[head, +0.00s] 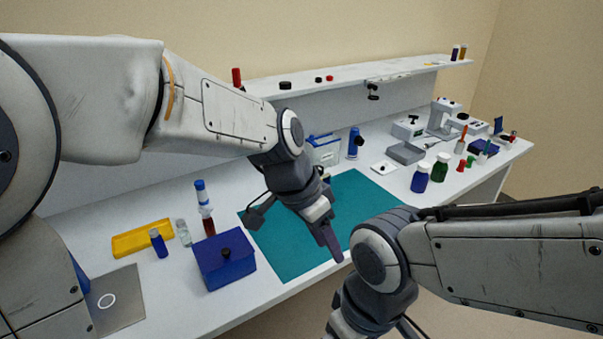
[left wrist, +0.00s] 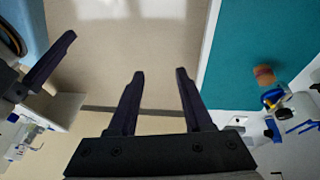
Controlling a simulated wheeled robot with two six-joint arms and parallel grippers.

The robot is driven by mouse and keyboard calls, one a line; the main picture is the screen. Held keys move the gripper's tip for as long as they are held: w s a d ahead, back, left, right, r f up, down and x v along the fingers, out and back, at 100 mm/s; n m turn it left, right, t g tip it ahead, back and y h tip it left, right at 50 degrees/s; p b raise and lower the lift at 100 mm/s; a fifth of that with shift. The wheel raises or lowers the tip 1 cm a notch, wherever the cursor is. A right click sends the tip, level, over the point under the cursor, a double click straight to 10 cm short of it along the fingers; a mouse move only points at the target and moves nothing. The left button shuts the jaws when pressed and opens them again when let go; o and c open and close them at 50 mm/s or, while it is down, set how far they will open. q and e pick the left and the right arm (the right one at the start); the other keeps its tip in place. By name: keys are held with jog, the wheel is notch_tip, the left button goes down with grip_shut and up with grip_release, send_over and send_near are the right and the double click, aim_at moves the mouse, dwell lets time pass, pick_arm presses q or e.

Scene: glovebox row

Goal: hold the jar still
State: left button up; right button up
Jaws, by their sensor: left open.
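Two capped jars stand together on the bench, right of the teal mat (head: 285,262) in the head view: one blue (head: 420,178) and one green (head: 441,168), both with white lids. I cannot tell which is the task's jar. A small brownish round object (left wrist: 264,75) shows over the mat in the left wrist view; I cannot make out what it is. My left gripper (head: 335,250) is over the mat's front edge, open; its two fingers (left wrist: 160,75) have nothing between them. My right gripper's dark finger (left wrist: 50,62) shows at the left wrist view's left; its jaw state is unclear.
A blue box (head: 225,262), a yellow tray (head: 142,240) and small vials stand left of the mat. A grey tray (head: 405,153) and a microscope-like device (head: 445,118) stand at the back right. A shelf (head: 340,77) runs along the wall. Much of the mat is clear.

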notch_tip(320, 180, down, 5)
jog(key=w+b, duration=0.1)
jog(key=b, duration=0.3)
jog(key=w+f+t+y, duration=0.1)
jog(key=w+t, duration=0.3)
jog(key=w, duration=0.9)
jog(key=w+f+m+t+y, duration=0.1)
jog(key=w+t, duration=0.3)
jog(key=w, duration=1)
jog(key=w+f+t+y, duration=0.2)
jog(key=w+t+y, duration=0.1)
jog(key=w, duration=1)
jog(key=shift+w+a+f+m+t, duration=0.15)
jog(key=shift+a+f+m+t, duration=0.1)
jog(key=shift+m+t, duration=0.2)
pick_arm(q)
jog(key=w+a+m+t+h, duration=0.1)
jog(key=w+a+m+t, duration=0.1)
jog(key=w, duration=1.1)
jog(key=w+a+m+t+h, duration=0.1)
jog(key=w+a, duration=0.4)
jog(key=w, duration=0.7)
jog(key=shift+w+f+m+t+h, duration=0.2)
jog(key=shift+w+m+t+h, duration=0.2)
jog(key=shift+m+t, duration=0.5)
pick_arm(e)
jog(key=x, duration=1)
jog(key=shift+w+a+r, duration=0.1)
jog(key=shift+a, duration=0.05)
